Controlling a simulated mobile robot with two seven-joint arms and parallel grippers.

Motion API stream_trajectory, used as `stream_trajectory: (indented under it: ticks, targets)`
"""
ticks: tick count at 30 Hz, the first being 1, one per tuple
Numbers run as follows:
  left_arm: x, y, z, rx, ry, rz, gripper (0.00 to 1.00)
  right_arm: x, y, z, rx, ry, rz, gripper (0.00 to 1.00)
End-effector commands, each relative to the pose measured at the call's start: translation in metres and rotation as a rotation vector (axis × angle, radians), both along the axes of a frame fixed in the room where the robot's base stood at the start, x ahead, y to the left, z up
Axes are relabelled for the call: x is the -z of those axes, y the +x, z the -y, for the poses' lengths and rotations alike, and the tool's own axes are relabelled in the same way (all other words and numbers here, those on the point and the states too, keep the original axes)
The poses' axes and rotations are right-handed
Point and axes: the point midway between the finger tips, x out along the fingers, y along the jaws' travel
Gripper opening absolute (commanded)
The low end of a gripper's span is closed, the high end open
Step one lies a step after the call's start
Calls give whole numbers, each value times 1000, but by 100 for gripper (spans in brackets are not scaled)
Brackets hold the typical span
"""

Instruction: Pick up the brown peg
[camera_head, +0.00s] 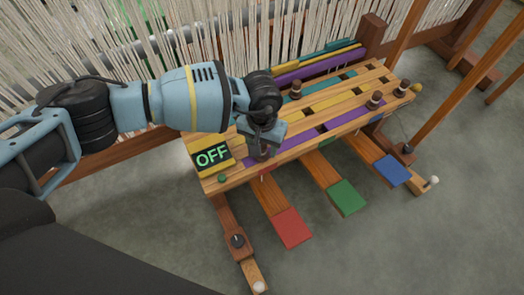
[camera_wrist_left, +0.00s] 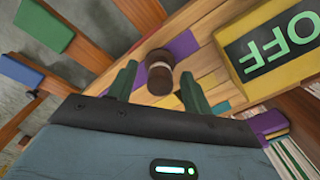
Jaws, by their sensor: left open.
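A brown peg (camera_wrist_left: 160,72) with a pale band round it stands on the wooden slatted board (camera_head: 330,115). In the wrist view it is between the two green fingers of my left gripper (camera_wrist_left: 158,82), with gaps on both sides. In the head view my left gripper (camera_head: 262,137) is over the board's left part, pointing down, and partly hides this peg (camera_head: 262,154). My left gripper is open and empty. Similar brown pegs stand farther right on the board: one (camera_head: 296,91) near the back, one (camera_head: 375,100) and another (camera_head: 402,88) toward the right end. My right gripper is not in view.
A yellow-framed OFF display (camera_head: 212,156) is at the board's left end. Red (camera_head: 291,228), green (camera_head: 346,197) and blue (camera_head: 391,170) pedals extend in front. Pale hanging threads (camera_head: 220,35) and a wooden post (camera_head: 372,35) are behind.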

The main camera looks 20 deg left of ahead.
Motion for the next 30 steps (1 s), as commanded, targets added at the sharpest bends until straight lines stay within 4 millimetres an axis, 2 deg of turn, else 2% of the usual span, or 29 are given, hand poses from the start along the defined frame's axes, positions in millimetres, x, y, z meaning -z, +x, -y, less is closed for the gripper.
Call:
stream_trajectory:
  ticks: [1, 12, 20, 23, 29, 30]
  targets:
    - [-1, 0, 0, 0, 0, 0, 49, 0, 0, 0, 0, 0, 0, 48]
    - [-1, 0, 0, 0, 0, 0, 3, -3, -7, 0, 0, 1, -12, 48]
    - [-3, 0, 0, 0, 0, 0, 2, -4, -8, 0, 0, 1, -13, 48]
    - [-10, 0, 0, -1, 0, 1, 2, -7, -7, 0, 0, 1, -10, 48]
    - [-43, 0, 0, 0, 0, 4, 2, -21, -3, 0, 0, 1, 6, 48]
    - [-40, -8, 7, 5, -1, -1, 2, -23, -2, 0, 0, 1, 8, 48]
